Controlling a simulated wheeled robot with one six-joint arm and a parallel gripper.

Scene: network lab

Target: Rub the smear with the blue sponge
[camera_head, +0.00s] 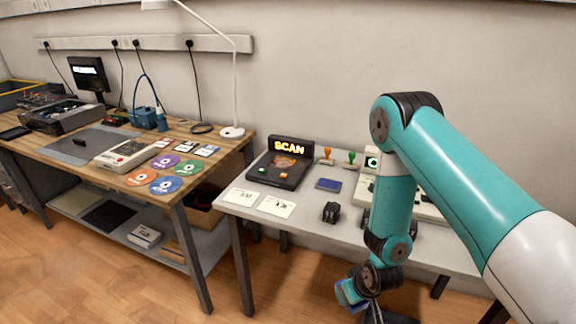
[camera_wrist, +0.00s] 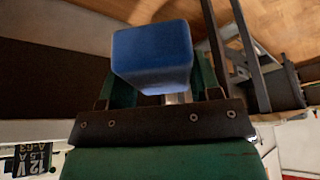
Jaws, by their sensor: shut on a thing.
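The blue sponge (camera_wrist: 153,55) is a blue block held between the two green fingers of my gripper (camera_wrist: 160,82) in the wrist view. In the head view my gripper (camera_head: 362,290) hangs low in front of the grey table's front edge, with the light blue sponge (camera_head: 350,293) at its left side. My gripper is shut on the sponge, which is clear of the tabletop. I cannot make out a smear for certain in either view; my arm hides part of the grey table's right side.
The grey table (camera_head: 318,228) holds a black SCAN unit (camera_head: 283,170), white cards (camera_head: 277,206), a dark blue pad (camera_head: 328,184), a small black block (camera_head: 331,212) and stamps. A wooden workbench (camera_head: 205,182) with discs and a lamp (camera_head: 233,131) stands left. Floor is clear in front.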

